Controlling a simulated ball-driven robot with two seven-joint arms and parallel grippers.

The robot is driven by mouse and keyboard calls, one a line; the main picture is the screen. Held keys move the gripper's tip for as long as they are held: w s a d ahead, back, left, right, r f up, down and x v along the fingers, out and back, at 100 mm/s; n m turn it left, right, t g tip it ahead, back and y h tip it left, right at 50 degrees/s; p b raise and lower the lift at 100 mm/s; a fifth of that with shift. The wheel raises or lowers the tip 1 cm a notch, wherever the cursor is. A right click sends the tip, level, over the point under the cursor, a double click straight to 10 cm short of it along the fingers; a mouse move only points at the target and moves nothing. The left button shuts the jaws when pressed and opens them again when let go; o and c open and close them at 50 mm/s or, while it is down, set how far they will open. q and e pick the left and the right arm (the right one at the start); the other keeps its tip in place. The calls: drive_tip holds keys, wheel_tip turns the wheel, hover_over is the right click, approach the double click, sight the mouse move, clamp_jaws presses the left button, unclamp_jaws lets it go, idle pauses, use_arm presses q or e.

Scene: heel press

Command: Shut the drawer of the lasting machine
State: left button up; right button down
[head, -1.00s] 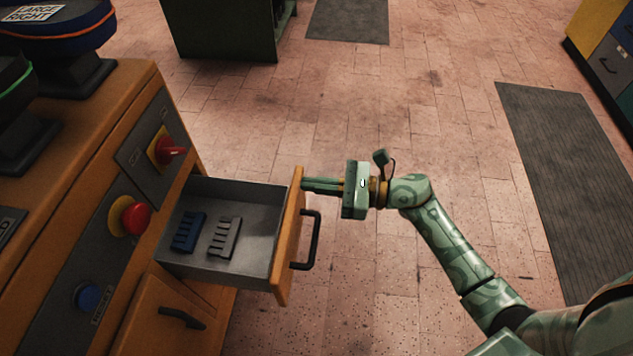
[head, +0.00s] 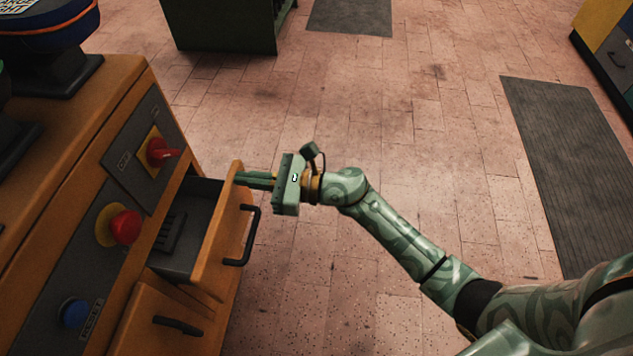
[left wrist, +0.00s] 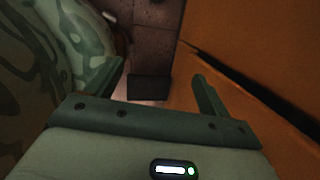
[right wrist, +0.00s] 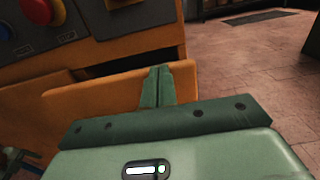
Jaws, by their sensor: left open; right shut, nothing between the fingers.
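The drawer (head: 217,232) of the orange lasting machine (head: 132,92) stands partly open, its wooden front out from the cabinet and a black handle (head: 244,236) on it. A dark slotted piece (head: 170,233) shows inside. My right gripper (head: 240,179) is shut and empty, its fingertips at the upper far end of the drawer front; they seem to touch it. In the right wrist view the closed fingers (right wrist: 156,85) overlap the drawer front (right wrist: 95,100). My left gripper (left wrist: 160,90) is open in the left wrist view, beside an orange panel; it is not in the head view.
The machine's panel carries a red knob (head: 160,151), a red button (head: 125,227) and a blue button (head: 75,313). A lower door (head: 150,330) with a handle is below the drawer. Open tiled floor (head: 400,120) lies right, with a grey mat (head: 575,165).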

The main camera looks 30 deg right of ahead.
drive_tip(key=b+x, duration=0.1)
drive_tip(key=x, duration=0.6)
drive_tip(key=shift+w+a+f+b, duration=0.1)
drive_tip(key=shift+w+a+b, duration=0.15)
drive_tip(key=shift+a+b, duration=0.1)
drive_tip(key=shift+w+a, duration=0.3)
drive_tip(key=shift+a, duration=0.1)
use_arm(q)
drive_tip(key=w+r+t, duration=0.1)
drive_tip(key=w+r, duration=0.4)
drive_tip(key=shift+w+y, duration=0.2)
drive_tip(key=shift+y, duration=0.1)
use_arm(e)
drive_tip(key=shift+r, duration=0.25)
use_arm(q)
drive_tip(key=shift+r, duration=0.1)
use_arm(e)
drive_tip(key=shift+r, duration=0.15)
